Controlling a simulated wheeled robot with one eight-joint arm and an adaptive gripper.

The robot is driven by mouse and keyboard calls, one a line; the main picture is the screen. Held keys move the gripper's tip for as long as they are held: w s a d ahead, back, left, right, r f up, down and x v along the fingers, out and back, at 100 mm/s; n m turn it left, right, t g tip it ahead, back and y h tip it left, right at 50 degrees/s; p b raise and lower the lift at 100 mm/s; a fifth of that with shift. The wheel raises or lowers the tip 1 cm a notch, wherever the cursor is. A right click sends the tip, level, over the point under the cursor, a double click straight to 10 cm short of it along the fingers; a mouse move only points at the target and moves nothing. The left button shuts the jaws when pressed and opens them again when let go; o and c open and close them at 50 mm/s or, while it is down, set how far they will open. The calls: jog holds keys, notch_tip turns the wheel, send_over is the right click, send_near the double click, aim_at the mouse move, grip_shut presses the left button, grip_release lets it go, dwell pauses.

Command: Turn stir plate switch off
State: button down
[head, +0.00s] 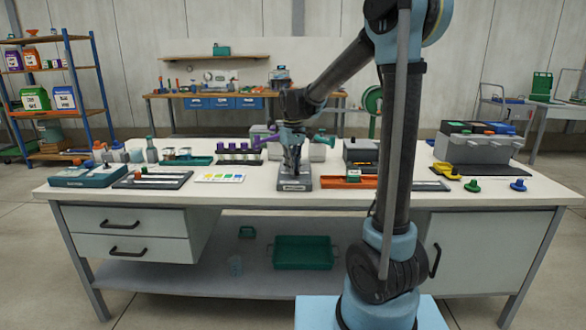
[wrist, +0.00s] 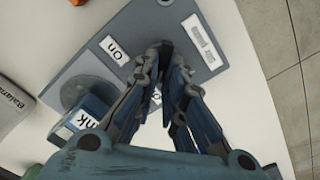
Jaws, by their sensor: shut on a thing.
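The stir plate (head: 294,186) is a small grey box near the front middle of the white bench. In the wrist view its grey top (wrist: 165,22) fills the upper middle, with an "On" label (wrist: 112,48) and a dark round disc. My gripper (head: 292,165) points down onto the stir plate. In the wrist view its fingers (wrist: 163,65) are close together over the top, to the right of the "On" label. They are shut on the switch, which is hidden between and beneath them. Another small label is partly covered by the fingers.
An orange-red tray (head: 350,182) lies right of the stir plate, and a colour chart card (head: 219,178) lies to its left. In the wrist view a blue labelled block (wrist: 75,125) is near the disc, and the bench edge with floor (wrist: 275,60) is at right.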

jog(key=shift+n, duration=0.6)
jog(key=c, duration=1.7)
grip_release()
jog(key=shift+r, duration=0.1)
notch_tip(320, 180, up, 12)
jog(key=shift+f, duration=0.1)
jog(key=shift+d, duration=0.1)
